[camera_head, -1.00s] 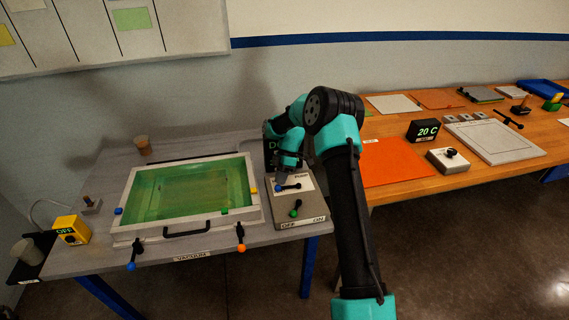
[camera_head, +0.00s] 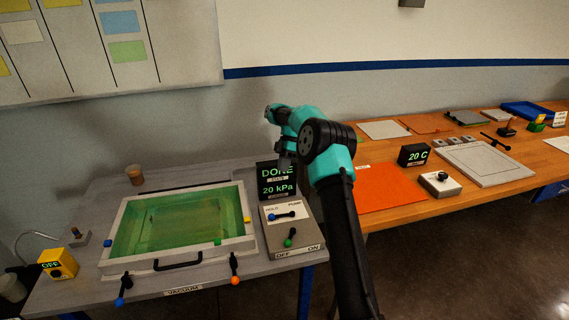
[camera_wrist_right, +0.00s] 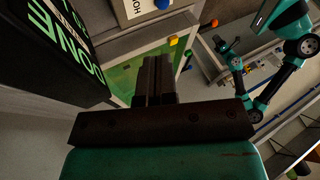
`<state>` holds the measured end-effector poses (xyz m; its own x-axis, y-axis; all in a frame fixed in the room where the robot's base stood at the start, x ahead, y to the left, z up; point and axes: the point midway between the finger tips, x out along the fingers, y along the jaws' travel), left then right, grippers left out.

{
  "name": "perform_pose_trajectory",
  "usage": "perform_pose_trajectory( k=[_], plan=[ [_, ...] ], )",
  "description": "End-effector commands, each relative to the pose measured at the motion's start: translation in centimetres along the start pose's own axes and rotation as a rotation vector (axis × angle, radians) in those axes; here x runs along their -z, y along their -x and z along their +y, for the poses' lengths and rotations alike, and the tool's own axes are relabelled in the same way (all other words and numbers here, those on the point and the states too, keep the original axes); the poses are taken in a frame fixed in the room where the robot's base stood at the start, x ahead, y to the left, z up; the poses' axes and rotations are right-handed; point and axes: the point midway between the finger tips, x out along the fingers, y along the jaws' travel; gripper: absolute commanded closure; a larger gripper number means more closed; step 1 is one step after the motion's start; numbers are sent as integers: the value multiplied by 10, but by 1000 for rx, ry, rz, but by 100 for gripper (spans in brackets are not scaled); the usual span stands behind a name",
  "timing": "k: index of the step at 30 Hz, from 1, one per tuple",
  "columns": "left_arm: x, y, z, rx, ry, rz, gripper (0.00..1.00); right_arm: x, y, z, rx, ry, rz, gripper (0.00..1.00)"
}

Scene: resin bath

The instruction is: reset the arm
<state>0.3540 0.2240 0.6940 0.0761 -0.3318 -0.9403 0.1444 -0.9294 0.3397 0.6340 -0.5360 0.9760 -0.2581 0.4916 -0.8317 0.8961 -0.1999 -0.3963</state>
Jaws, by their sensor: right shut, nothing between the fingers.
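My right arm, teal and black, rises from the bottom of the head view and bends left at its elbow. My right gripper (camera_head: 286,160) hangs beside the black display box at the back of the grey bench. In the right wrist view its dark fingers (camera_wrist_right: 158,75) are together, with nothing between them. A teal and black arm at the upper right of the wrist view seems to be my left one; its dark gripper (camera_wrist_right: 225,45) is too small to read.
The display (camera_head: 277,180) reads DONE and 20 kPa. A control panel (camera_head: 305,235) has blue and green levers. A framed bath (camera_head: 108,245) of green resin has several knobbed clamps. A yellow OFF box (camera_head: 58,263) stands left. The wooden bench holds an orange sheet (camera_head: 390,187).

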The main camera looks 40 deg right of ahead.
Motion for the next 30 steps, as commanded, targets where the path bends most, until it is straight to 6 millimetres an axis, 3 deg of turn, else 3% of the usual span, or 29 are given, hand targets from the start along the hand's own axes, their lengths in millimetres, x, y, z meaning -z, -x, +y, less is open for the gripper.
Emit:
perform_pose_trajectory(
  k=[6,22,26,30],
  plan=[
    [0,0,0,0,0,0,62,0,12,0,0,0,0,100],
    [0,0,0,0,0,0,62,0,12,0,-1,-3,0,100],
    [0,0,0,0,0,0,62,5,4,0,-12,-26,-3,100],
    [0,0,0,0,0,0,62,17,-18,0,-42,-93,-10,100]
  ],
)
